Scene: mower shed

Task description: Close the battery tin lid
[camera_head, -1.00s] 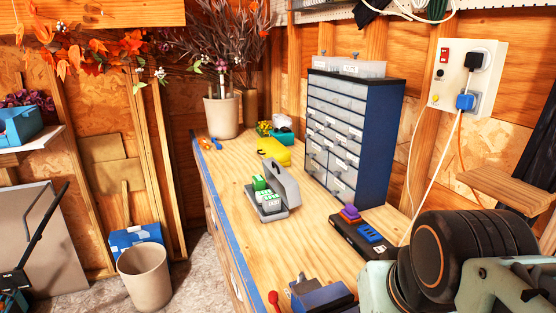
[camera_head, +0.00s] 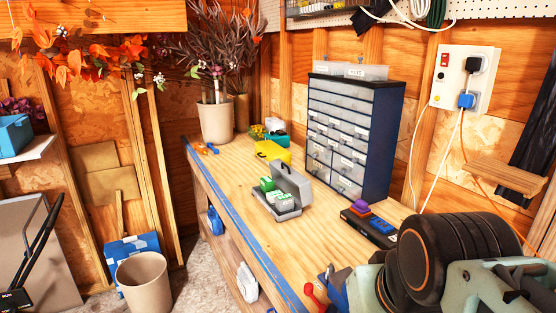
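The battery tin (camera_head: 277,207) is a small grey box on the wooden workbench, left of the drawer cabinet. Its grey lid (camera_head: 291,184) stands raised at the tin's far right side. Green-and-white battery packs (camera_head: 284,201) lie inside the tin. Part of my arm fills the lower right corner, well apart from the tin. My gripper's fingers cannot be made out.
A blue drawer cabinet (camera_head: 350,135) stands behind the tin. A yellow case (camera_head: 273,152) lies beyond it, and a black charger-like box (camera_head: 370,228) lies to its right. A red-handled tool and a blue object (camera_head: 336,284) are at the front. Bare bench (camera_head: 310,238) lies between.

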